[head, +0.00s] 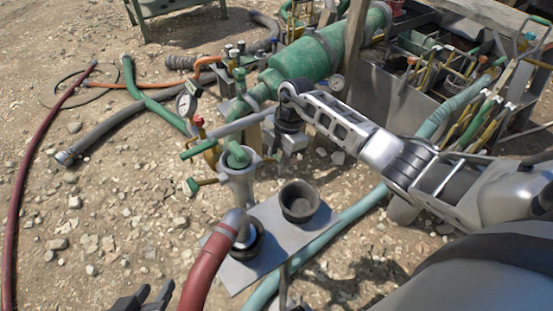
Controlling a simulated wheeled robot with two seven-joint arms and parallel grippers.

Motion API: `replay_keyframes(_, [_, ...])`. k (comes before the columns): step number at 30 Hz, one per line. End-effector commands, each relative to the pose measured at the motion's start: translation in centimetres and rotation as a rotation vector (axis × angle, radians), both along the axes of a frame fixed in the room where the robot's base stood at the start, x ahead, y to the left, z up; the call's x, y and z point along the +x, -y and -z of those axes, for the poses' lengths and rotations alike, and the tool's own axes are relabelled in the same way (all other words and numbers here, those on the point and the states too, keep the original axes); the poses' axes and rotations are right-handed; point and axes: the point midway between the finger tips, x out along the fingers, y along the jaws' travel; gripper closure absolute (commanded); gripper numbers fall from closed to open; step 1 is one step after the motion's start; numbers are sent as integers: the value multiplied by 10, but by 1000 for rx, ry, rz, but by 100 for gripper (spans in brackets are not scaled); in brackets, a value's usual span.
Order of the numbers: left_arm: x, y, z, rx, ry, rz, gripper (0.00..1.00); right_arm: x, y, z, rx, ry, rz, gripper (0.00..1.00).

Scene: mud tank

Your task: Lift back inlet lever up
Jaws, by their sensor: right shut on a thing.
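A long lever-like bar (228,130), grey with a green end, runs slantwise above the inlet valves and pipes. My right gripper (283,108) is at the bar's upper right end. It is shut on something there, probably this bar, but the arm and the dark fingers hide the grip. I cannot tell for certain that this is the back inlet lever. A second, short green-tipped handle (204,184) sticks out lower, beside the grey upright pipe (238,182). My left gripper (147,298) shows at the bottom edge, its dark fingers apart and empty, away from the valves.
A red hose (207,272) rises in front to a grey plate (270,232) with a black cup (300,200). Hoses lie on gravel at left. A tool crate stands at right.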

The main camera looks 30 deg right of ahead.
Motion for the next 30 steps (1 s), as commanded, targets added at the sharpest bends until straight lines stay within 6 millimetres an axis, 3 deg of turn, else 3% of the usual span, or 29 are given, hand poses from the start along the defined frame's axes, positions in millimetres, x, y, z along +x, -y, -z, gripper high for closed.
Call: replay_keyframes(30, [1, 0, -25, 0, 2, 0, 64, 3, 12, -26, -1, 3, 2, 84])
